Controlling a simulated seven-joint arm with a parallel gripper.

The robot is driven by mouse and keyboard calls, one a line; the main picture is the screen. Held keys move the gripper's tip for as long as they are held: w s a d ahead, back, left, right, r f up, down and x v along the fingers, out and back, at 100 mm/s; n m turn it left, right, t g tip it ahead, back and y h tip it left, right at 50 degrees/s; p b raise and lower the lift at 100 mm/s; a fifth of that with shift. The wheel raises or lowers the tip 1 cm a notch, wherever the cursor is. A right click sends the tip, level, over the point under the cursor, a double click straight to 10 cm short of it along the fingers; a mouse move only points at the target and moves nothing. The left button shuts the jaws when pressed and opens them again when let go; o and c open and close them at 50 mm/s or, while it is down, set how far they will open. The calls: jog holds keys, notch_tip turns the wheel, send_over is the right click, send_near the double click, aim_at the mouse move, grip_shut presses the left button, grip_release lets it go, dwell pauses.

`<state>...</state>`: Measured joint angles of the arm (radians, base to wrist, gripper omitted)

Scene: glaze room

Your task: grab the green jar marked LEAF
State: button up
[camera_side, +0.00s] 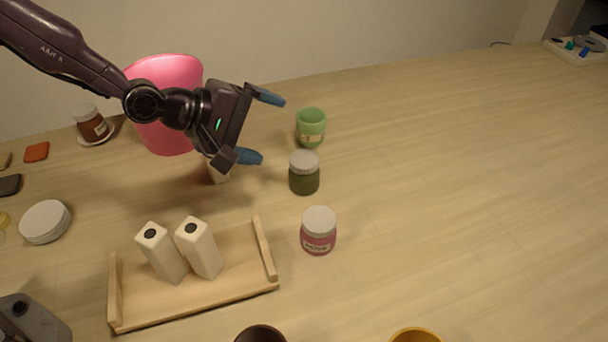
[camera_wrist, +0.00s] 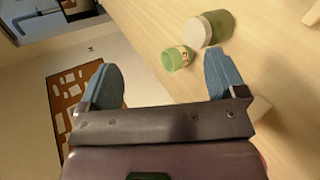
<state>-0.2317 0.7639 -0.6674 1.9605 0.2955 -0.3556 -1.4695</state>
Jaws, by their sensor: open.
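A dark green jar with a pale lid (camera_side: 304,177) stands upright on the table; I cannot read any LEAF marking on it. In the wrist view the green jar (camera_wrist: 222,22) shows at the top, beyond the right finger. Just behind it stands a light green cup (camera_side: 311,118) with a pale label too small to read; in the wrist view the cup (camera_wrist: 172,62) appears between the fingers, farther off. My gripper (camera_side: 265,127) is open and empty, with blue fingertips, above the table to the left of both. It also shows in the wrist view (camera_wrist: 165,72).
A pink jar (camera_side: 318,241) stands in front of the green jar. A wooden tray (camera_side: 200,300) holds two white bottles at front left. A pink bin (camera_side: 165,136) and a small pale block (camera_side: 218,174) are near my arm.

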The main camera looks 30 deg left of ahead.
aim_at(293, 167)
jog(key=w+f+n+t, duration=0.2)
jog(key=n, duration=0.4)
jog(key=w+d+f+n+t, duration=0.1)
jog(key=w+f+n+t, duration=0.1)
jog(key=n, duration=0.4)
jog(key=w+d+f+n+t, duration=0.1)
jog(key=w+f+n+t, duration=0.1)
jog(key=n, duration=0.4)
jog(key=shift+f+n+t, duration=0.1)
jog(key=shift+n+t, duration=0.2)
jog(key=shift+t, duration=0.6)
notch_tip(293, 167, down, 7)
jog(key=shift+r, duration=0.1)
jog(key=shift+x, duration=1.15)
jog(key=shift+w+d, duration=0.15)
jog(key=shift+w, duration=0.2)
jog(key=shift+r, duration=0.1)
jog(key=c, duration=1.2)
